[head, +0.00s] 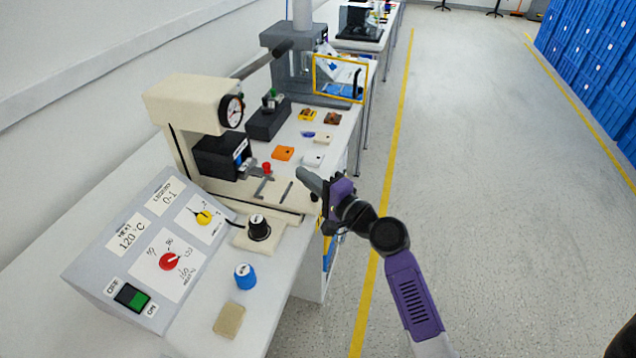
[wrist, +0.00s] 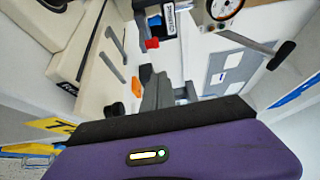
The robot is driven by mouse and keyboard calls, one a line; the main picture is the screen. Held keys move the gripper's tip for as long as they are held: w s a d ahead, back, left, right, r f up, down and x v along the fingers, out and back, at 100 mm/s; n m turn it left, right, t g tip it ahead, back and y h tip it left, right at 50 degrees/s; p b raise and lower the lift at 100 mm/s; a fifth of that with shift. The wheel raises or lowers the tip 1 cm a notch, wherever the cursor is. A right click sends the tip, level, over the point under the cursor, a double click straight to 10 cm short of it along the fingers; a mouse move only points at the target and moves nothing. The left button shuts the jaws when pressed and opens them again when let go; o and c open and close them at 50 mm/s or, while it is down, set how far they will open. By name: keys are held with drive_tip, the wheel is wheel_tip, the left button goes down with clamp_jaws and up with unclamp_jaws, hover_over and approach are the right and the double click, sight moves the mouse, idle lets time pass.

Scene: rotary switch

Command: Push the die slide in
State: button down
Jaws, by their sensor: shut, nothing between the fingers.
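The hot press (head: 190,110) is cream, with a round gauge and a black heated head (head: 218,155). The die slide, a small grey metal piece (head: 252,171) with a red knob (head: 266,167), sits at the front of that head above the slotted base. In the wrist view the red knob (wrist: 152,43) shows near the top. How far the slide is in cannot be told.
A control panel (head: 150,250) stands at the front left. A black knob on a cream block (head: 259,228), a blue knob (head: 245,277) and a tan pad (head: 229,320) lie near it. An orange plate (head: 283,153) and other small plates lie behind. The press's lever (wrist: 250,44) sticks out.

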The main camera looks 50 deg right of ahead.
drive_tip(key=w, duration=0.2)
drive_tip(key=w+a+p, duration=0.1)
drive_tip(key=w, duration=0.1)
drive_tip(key=shift+w, duration=0.1)
drive_tip(key=shift+w+a, duration=0.45)
drive_tip(key=shift+w, duration=0.3)
